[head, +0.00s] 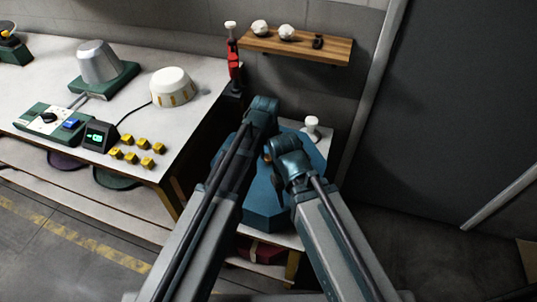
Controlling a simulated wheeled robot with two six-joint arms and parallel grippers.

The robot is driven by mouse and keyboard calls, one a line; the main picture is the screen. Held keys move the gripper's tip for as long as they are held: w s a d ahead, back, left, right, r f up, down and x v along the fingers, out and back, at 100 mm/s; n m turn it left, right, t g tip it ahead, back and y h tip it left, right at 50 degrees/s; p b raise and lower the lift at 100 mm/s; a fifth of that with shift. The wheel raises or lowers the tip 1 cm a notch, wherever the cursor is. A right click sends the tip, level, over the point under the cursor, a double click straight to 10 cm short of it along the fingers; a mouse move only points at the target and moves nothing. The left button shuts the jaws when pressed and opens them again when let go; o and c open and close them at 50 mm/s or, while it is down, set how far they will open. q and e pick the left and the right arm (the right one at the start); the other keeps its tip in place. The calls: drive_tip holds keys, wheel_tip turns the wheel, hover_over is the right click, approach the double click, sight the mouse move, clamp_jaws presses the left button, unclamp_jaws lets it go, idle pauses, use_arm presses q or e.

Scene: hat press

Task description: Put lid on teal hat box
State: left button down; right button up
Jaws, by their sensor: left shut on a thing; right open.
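The teal hat box (268,207) stands on a small light side table at the centre of the head view. It is a teal, many-sided shape, and my arms cover much of it. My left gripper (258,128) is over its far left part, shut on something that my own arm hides. I cannot make out the lid's edge separately from the teal surface. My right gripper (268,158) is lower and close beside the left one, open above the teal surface. Whether it touches the teal surface cannot be told.
A white knob-like object (311,123) stands at the side table's far right. The workbench (196,118) at left holds a hat-press block (98,63), a cream hat (173,87), a control box and several yellow pieces. A wooden shelf (297,46) and red bottle-like tool (234,65) are behind.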

use_arm(q)
drive_tip(key=shift+f, duration=0.15)
use_arm(e)
drive_tip(key=shift+f, duration=0.15)
use_arm(q)
drive_tip(key=shift+c, duration=1.9)
unclamp_jaws()
wheel_tip(320, 180, up, 14)
drive_tip(key=s+p, duration=0.2)
drive_tip(key=p, duration=1.2)
drive_tip(key=s+a, duration=0.3)
drive_tip(key=s, duration=0.4)
drive_tip(key=s+a+g+y, duration=0.1)
drive_tip(key=s+a, duration=0.2)
drive_tip(key=s, duration=0.4)
drive_tip(key=shift+s+f+g+y, duration=0.15)
drive_tip(key=shift+s+g+y, duration=0.1)
drive_tip(key=shift+g+y, duration=0.05)
use_arm(e)
wheel_tip(320, 180, up, 14)
drive_tip(key=shift+f, duration=0.15)
